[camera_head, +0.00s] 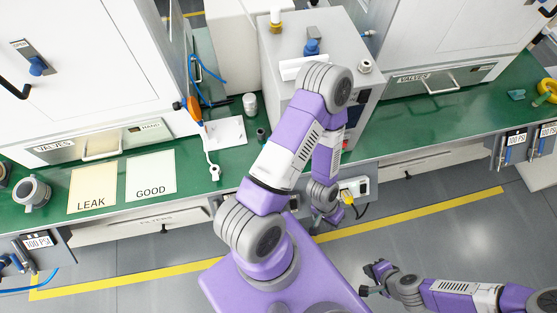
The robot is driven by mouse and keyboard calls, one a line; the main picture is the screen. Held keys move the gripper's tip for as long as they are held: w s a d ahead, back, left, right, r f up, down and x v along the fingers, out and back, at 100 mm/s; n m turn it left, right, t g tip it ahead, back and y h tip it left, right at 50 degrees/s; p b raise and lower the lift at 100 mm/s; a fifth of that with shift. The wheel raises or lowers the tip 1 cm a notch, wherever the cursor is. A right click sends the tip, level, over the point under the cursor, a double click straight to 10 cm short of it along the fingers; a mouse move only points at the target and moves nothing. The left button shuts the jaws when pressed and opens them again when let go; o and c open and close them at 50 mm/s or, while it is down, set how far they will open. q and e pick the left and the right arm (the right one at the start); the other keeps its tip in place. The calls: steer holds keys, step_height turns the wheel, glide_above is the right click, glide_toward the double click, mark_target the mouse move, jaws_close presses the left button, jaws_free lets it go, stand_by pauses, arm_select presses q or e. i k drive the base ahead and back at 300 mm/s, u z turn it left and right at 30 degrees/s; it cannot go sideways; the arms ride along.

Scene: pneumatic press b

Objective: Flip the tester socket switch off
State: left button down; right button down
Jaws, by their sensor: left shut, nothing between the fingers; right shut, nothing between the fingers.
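My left forearm hides part of the tester. My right gripper (372,276) is shut and empty, low over the floor, well away from the bench.
The green bench (420,120) holds the grey tester box (280,45), LEAK (92,188) and GOOD (150,175) sheets, and a grey cup (31,192). Drawers line the bench front. The grey floor with a yellow line (440,213) is clear around my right gripper.

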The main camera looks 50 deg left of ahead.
mark_target(294, 204)
steer(key=k, duration=0.7)
steer(key=u, duration=1.2)
steer(key=k, duration=1.3)
steer(key=u, duration=0.55)
steer(key=i, duration=1.55)
steer(key=z, duration=0.35)
